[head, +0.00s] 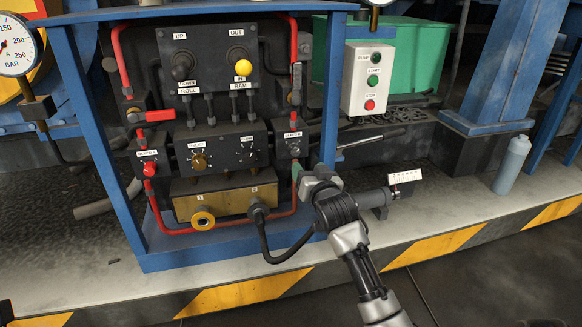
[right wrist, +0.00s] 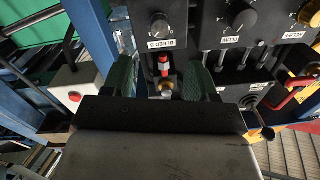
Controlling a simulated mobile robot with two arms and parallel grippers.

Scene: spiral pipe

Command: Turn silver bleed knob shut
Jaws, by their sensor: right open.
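The silver bleed knob (head: 294,150) is on the small black block at the right of the panel, under a white label. In the right wrist view the knob (right wrist: 160,24) shows silver-faced with a dark rim, beyond the fingers, beside a label reading BLEED B. My right gripper (head: 298,172) is just below the knob in the head view and apart from it. Its two green fingers are open and empty in the right wrist view (right wrist: 160,72). A red-and-white piece and a brass fitting show between and beyond the fingers. My left gripper is not in view.
The blue frame (head: 330,100) has a post close to the right of my gripper. A black hose (head: 265,235) loops below it. The pump box (head: 367,78) stands to the right.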

